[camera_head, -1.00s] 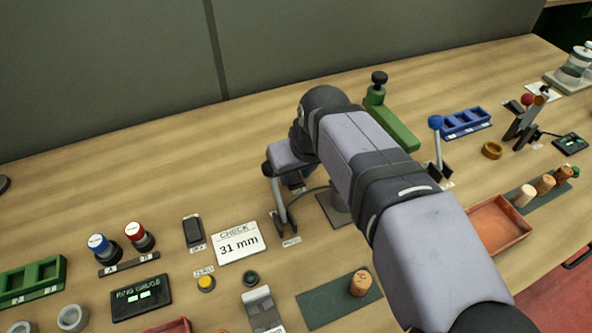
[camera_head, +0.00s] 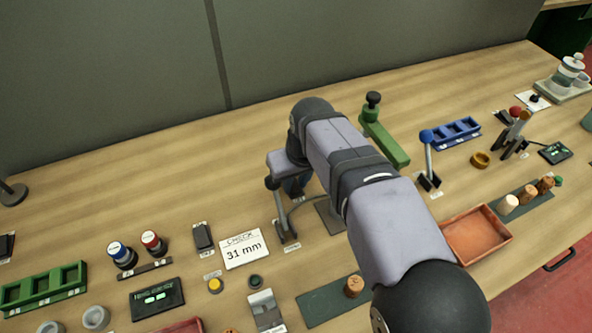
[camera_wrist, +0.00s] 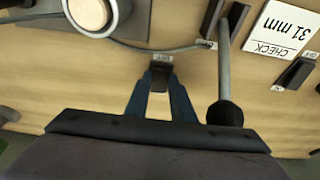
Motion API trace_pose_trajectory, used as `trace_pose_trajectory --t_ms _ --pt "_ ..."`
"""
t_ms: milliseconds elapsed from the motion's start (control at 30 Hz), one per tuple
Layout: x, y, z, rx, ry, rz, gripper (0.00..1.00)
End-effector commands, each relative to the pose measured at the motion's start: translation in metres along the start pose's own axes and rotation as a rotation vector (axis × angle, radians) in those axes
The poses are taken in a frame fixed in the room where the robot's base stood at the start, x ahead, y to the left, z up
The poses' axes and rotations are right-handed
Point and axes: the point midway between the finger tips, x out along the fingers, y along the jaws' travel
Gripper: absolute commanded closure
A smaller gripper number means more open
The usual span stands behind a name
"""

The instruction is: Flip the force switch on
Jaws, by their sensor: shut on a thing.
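The small black switch (camera_wrist: 159,80) shows in the wrist view between the tips of my gripper (camera_wrist: 160,78). I take it to be the force switch; the label at its far edge is too small to read surely. The blue fingers are closed in on its sides, low over the table. I cannot tell whether it is on or off. In the head view only part of my gripper (camera_head: 294,187) shows under my arm, and the switch is mostly hidden.
A lever with a black knob (camera_wrist: 225,114) stands close beside my gripper; it also shows in the head view (camera_head: 279,213). A dark rocker switch (camera_head: 203,236) and a "CHECK 31 mm" card (camera_head: 243,248) lie farther left. A green clamp (camera_head: 385,137) stands behind right.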

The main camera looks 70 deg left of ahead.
Motion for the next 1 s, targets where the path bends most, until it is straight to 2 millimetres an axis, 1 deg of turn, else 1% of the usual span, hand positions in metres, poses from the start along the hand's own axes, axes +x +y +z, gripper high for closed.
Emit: trace_pose_trajectory --t_ms 33,67,600,1000 --pt "-0.0073 -0.0001 -0.0048 -0.001 -0.005 0.001 1.00" --pt "-0.0078 -0.0001 -0.0054 -0.001 -0.011 0.001 1.00" --pt "-0.0068 -0.0003 -0.0103 -0.001 -0.122 0.001 1.00" --pt "-0.0026 -0.0002 -0.0089 0.000 -0.137 0.002 1.00"
